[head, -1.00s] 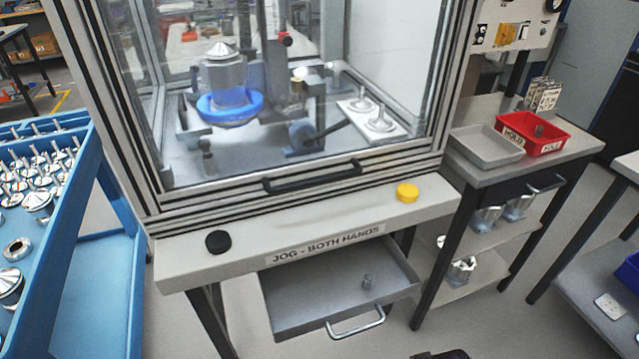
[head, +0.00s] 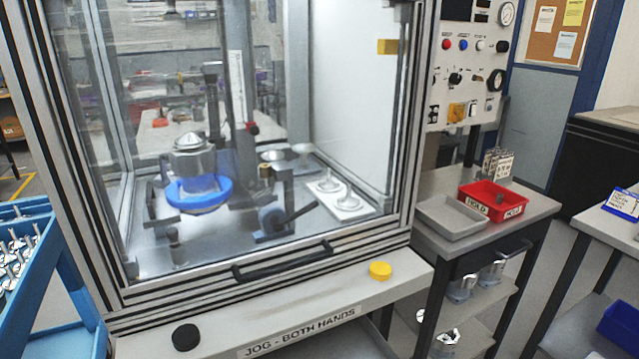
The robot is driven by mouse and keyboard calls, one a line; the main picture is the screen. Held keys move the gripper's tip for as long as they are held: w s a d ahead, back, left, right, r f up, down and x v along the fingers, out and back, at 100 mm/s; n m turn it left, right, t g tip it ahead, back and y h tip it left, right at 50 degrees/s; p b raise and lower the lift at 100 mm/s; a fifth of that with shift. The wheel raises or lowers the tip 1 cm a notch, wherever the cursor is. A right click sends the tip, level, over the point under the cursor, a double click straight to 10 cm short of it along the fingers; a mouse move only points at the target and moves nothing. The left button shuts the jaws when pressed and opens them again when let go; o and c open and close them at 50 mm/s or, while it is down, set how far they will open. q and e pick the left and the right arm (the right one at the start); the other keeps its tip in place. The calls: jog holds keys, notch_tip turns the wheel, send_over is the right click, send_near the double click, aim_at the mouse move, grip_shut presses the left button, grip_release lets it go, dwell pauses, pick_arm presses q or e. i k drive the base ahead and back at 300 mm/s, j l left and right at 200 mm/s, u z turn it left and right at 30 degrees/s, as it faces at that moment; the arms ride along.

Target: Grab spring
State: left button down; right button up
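No spring can be made out for certain now. A small grey piece (head: 499,199) sits in the red HOLD bin (head: 484,207) on the side bench at right; it is too small to identify. The drawer under the JOG - BOTH HANDS ledge (head: 290,325) is cut off by the bottom of the view, so its contents are hidden. Neither of my grippers is in view.
A glazed machine enclosure with a front handle (head: 282,264) fills the middle. Its ledge carries a black button (head: 186,337) and a yellow button (head: 380,270). A grey tray (head: 451,217) stands beside the red bin. A blue cart (head: 38,270) is at left.

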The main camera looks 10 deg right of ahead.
aim_at(498, 198)
jog(key=l, duration=0.75)
jog(key=i+l+z, duration=0.1)
jog(key=l, duration=0.35)
jog(key=i+l+z, duration=0.1)
jog(key=i+l, duration=0.2)
jog(key=l, duration=0.15)
jog(key=i+l, duration=0.2)
jog(key=l, duration=0.2)
jog(key=i+l+z, duration=0.15)
jog(key=l, duration=0.3)
jog(key=i, duration=0.1)
